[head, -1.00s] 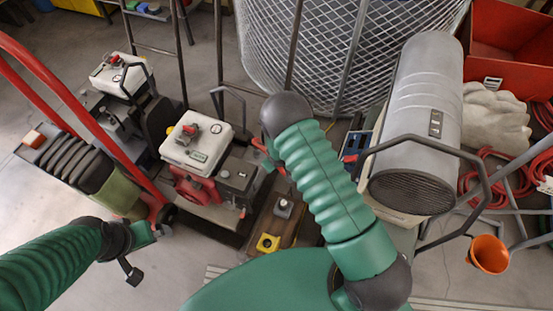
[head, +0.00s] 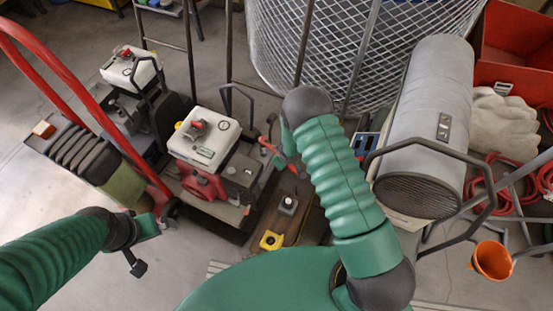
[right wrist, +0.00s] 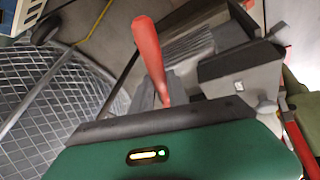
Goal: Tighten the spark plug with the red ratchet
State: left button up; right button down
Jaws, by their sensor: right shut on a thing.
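The red ratchet (head: 267,147) shows in the head view as a small red piece at the right side of the nearer engine (head: 203,180). In the right wrist view its red handle (right wrist: 149,55) sticks up from the gripper's dark front edge. My right gripper (head: 280,156), mostly hidden behind its own arm, is shut on the ratchet. I cannot make out the spark plug or whether the ratchet touches it. My left gripper (head: 140,250) hangs at the left near the red cart frame, apart from the engine; its jaw opening is unclear.
A second engine (head: 130,75) stands behind. A red tubular frame (head: 100,130) rises at left. A wooden board with a grey knob (head: 288,204) and yellow piece (head: 271,240) lies in front. A grey heater (head: 425,130), mesh basket (head: 350,50) and orange funnel (head: 491,260) are at right.

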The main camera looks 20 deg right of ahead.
jog(key=shift+w+d, duration=0.1)
jog(key=w+d+n+y+p, duration=0.2)
jog(key=d+n, duration=0.2)
jog(key=n, duration=0.1)
jog(key=a+m, duration=0.1)
jog(key=s+a+m+h+b, duration=0.1)
jog(key=a+m, duration=0.1)
jog(key=shift+s+a+m+h+b, duration=0.3)
jog(key=shift+s+a+m+b, duration=0.05)
jog(key=shift+a+m, duration=0.05)
jog(key=shift+s+a+m, duration=0.25)
jog(key=shift+a+m, duration=0.05)
jog(key=shift+m, duration=0.3)
